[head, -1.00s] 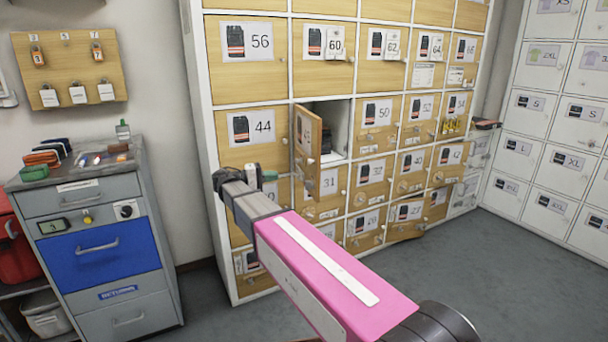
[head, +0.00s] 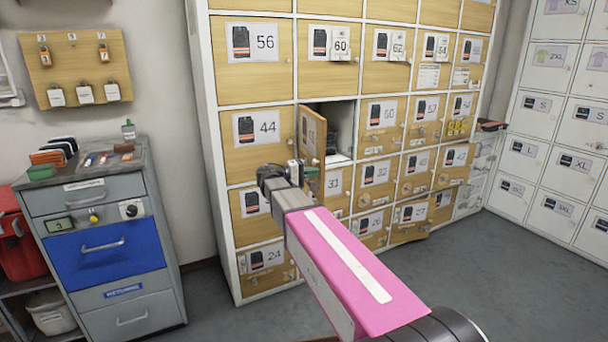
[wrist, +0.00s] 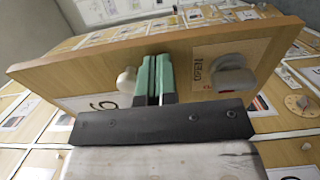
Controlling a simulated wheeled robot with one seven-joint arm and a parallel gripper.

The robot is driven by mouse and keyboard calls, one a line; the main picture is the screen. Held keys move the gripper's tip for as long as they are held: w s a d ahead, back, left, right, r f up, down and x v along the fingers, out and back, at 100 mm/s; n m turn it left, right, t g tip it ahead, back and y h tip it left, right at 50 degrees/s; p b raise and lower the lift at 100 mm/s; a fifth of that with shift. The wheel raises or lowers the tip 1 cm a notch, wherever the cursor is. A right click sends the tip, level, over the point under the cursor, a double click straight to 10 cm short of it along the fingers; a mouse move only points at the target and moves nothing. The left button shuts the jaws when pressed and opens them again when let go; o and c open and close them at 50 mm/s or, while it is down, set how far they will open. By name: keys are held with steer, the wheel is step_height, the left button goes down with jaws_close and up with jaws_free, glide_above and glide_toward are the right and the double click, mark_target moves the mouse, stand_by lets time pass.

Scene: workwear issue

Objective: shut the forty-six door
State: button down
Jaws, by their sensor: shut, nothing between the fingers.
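The forty-six door (head: 312,135) is a light wood locker door standing ajar, swung out from its left edge, with its dark compartment (head: 338,118) showing behind it. In the wrist view the door (wrist: 185,52) spans the picture, with a white knob (wrist: 126,79), a partly hidden number label (wrist: 95,103) and a grey round fitting (wrist: 235,78). My gripper (head: 300,170) is at the door's lower part, in front of its numbered face. In the wrist view its green-padded fingers (wrist: 155,62) are together and empty, between knob and fitting; whether they touch the wood I cannot tell.
The closed forty-four door (head: 257,140) is left of the opening. A lower door (head: 410,234) stands slightly out from the locker front. A grey drawer cabinet (head: 105,235) stands left, white lockers (head: 555,150) right. Open floor lies at the lower right.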

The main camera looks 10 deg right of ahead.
steer(key=shift+d, duration=0.3)
